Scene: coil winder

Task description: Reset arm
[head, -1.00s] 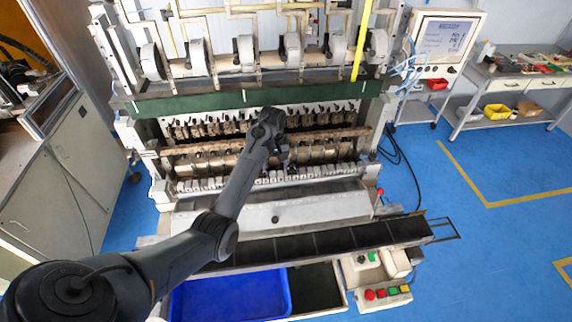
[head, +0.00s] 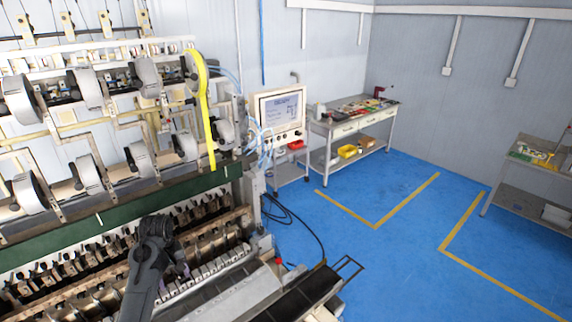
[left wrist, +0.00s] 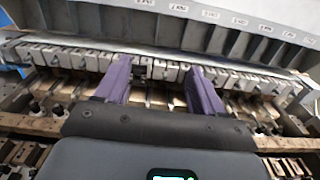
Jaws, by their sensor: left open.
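My left arm reaches up from the bottom of the head view, with the left gripper (head: 184,274) over the front of the coil winder (head: 215,262). In the left wrist view, the two purple fingers of the left gripper (left wrist: 160,85) stand apart with nothing between them. Behind the fingers is a row of pale blocks (left wrist: 75,57) on the winder. I cannot tell whether the fingertips touch the blocks. My right gripper is not in view.
A control screen (head: 280,110) stands right of the winder, with black cables (head: 290,218) on the floor below. A workbench (head: 345,128) with tools and a second bench (head: 530,175) stand farther right. Blue floor (head: 400,225) between them is clear.

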